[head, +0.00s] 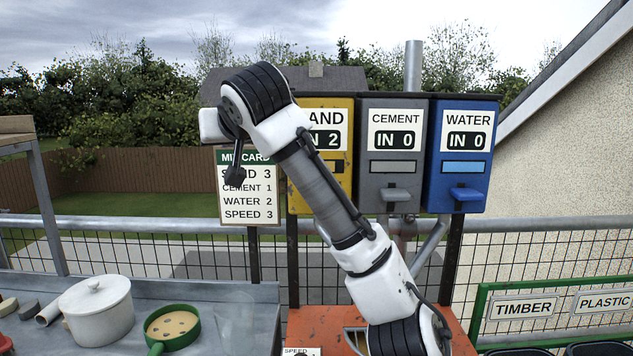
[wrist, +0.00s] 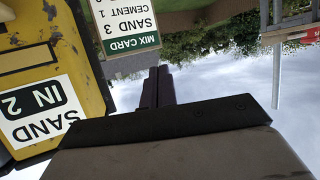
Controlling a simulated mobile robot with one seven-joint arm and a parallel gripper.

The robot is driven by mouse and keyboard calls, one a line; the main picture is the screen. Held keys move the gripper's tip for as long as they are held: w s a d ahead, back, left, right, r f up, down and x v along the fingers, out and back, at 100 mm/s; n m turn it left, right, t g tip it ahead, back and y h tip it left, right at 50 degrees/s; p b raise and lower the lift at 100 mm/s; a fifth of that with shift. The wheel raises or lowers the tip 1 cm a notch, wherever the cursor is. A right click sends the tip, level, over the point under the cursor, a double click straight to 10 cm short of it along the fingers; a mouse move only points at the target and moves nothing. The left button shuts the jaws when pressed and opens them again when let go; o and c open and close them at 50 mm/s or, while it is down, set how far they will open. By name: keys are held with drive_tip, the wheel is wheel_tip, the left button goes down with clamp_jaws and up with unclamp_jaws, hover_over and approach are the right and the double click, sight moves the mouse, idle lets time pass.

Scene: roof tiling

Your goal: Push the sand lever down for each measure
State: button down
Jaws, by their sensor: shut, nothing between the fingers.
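The yellow sand dispenser (head: 347,188) stands behind my arm, and its display reads IN 2. It also shows upside down at the left of the wrist view (wrist: 88,62). My arm hides the sand lever in the head view; a dark part at the top of the box in the wrist view may be it, but I cannot tell. My gripper (head: 235,178) is shut and empty, pointing down in front of the mix card, left of the sand dispenser. Its closed fingers show in the wrist view (wrist: 158,86). The mix card (head: 249,207) reads sand 3, cement 1, water 2, speed 3.
The grey cement dispenser (head: 390,168) and blue water dispenser (head: 459,182) both read IN 0, each with a lever below. A bench (head: 240,318) at left holds a white lidded pot (head: 97,310) and a green sieve (head: 172,327). An orange machine (head: 322,330) stands below.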

drive_tip(key=s+d+r+m+g+h, duration=0.1)
drive_tip(key=s+d+m+h, duration=0.1)
drive_tip(key=d, duration=0.6)
drive_tip(key=s+d+r+m+g+h, duration=0.1)
drive_tip(key=s+d+m+g+h, duration=0.1)
drive_tip(key=d, duration=0.6)
drive_tip(key=shift+d+r+m+h, duration=0.15)
drive_tip(key=shift+r+m+h, duration=0.3)
drive_tip(key=shift+h, duration=0.55)
drive_tip(key=shift+f, duration=0.15)
drive_tip(key=p+x, duration=0.2)
drive_tip(key=x, duration=0.8)
drive_tip(key=shift+f, duration=0.1)
wheel_tip(320, 180, down, 2)
drive_tip(key=shift+f, duration=0.95)
